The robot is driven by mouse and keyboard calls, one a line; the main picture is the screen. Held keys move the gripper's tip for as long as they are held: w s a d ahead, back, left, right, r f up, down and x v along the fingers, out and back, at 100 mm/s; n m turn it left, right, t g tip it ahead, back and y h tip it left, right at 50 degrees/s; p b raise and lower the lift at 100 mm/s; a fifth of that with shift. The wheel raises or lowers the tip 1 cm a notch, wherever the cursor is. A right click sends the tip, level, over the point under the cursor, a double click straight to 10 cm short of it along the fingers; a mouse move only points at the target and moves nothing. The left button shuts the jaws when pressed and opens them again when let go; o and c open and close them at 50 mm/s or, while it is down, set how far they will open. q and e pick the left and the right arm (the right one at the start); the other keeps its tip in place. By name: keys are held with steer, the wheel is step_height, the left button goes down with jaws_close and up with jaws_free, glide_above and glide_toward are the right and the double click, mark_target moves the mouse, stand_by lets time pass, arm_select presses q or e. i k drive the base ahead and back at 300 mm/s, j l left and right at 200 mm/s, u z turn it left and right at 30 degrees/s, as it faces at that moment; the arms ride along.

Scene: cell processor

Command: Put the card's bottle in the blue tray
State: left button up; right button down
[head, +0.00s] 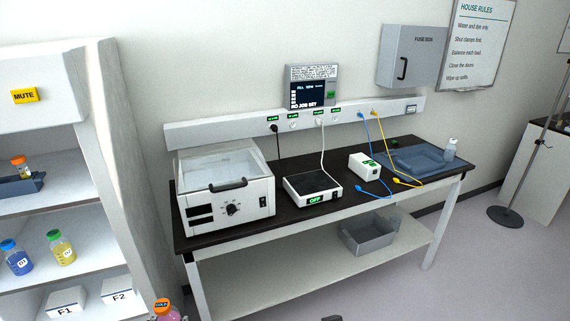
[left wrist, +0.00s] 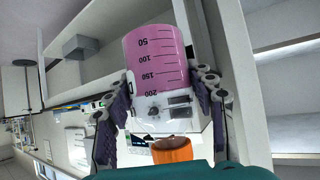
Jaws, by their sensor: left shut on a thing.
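My left gripper (left wrist: 163,88) is shut on a bottle (left wrist: 155,55) with pink liquid, volume marks and an orange cap (left wrist: 174,152). In the head view the bottle's orange cap and pink shoulder (head: 166,312) show at the bottom edge, in front of the shelves; the rest is cut off. A blue tray (head: 408,160) lies at the far right of the black bench, well away from the held bottle. A white bottle (head: 450,150) stands at its right side. The card cannot be made out. My right gripper cannot be identified in either view.
Left shelves (head: 75,205) hold a blue-capped bottle (head: 15,257), a green-capped bottle (head: 61,247) and an orange-capped bottle in a small dark tray (head: 22,186). The bench (head: 270,233) carries a lidded machine (head: 223,185), a flat device (head: 312,187) marked OFF, a white box (head: 364,167) and cables.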

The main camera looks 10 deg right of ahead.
mark_target(419, 165)
steer(key=i+l, duration=0.1)
steer(key=l, duration=0.3)
steer(key=i+l+z, duration=0.15)
steer(key=l, duration=0.7)
steer(key=i+l+z, duration=0.1)
steer(key=l, duration=0.25)
steer(key=i+l+z, duration=0.1)
steer(key=i+l, duration=0.15)
steer(key=l, duration=0.15)
